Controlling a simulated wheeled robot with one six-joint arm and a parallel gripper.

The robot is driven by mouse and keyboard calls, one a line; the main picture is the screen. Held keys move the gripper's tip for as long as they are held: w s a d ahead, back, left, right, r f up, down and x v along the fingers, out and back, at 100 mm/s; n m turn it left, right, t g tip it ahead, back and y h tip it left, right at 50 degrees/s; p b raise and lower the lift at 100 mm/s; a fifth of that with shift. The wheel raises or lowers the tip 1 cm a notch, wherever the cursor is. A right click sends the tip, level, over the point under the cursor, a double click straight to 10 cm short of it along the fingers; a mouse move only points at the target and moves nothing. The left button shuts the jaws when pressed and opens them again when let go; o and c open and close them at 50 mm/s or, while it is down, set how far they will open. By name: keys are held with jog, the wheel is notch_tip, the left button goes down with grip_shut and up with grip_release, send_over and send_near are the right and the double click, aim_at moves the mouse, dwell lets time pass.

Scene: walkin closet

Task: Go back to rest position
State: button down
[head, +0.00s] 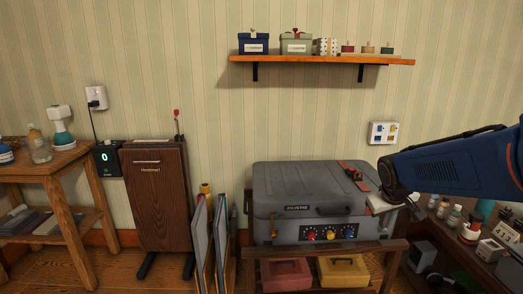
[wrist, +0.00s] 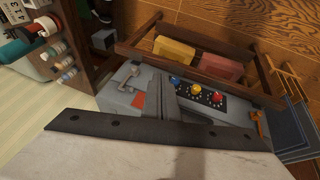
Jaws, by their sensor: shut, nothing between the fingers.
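My blue arm reaches in from the right in the head view. My gripper (head: 382,204) is shut and empty, by the right end of the grey case (head: 279,212). From this angle I cannot tell whether it touches the case. The case is closed, with a handle and a row of blue, yellow and red knobs on its front. In the wrist view the case's knob panel (wrist: 200,93) shows beyond a pale surface with a dark strip, which hides part of the case.
The case stands on a wooden stand (head: 398,246), with a red box (head: 286,274) and a yellow box (head: 343,270) below. A dark shelf with bottles (head: 454,216) is close under my arm. A wall shelf (head: 320,60) holds boxes. A wooden table (head: 88,152) stands left.

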jog(key=s+a+y, duration=0.1)
jog(key=s+a, duration=0.2)
jog(key=s, duration=0.6)
jog(key=s+a+m, duration=0.1)
jog(key=s+a, duration=0.2)
jog(key=s, duration=0.6)
jog(key=s+a+y, duration=0.1)
jog(key=s+a, duration=0.2)
jog(key=s, duration=0.5)
jog(key=shift+s+a+y, duration=0.3)
jog(key=shift+s, duration=0.1)
jog(key=c, duration=2.5)
grip_release()
jog(key=shift+f, duration=0.1)
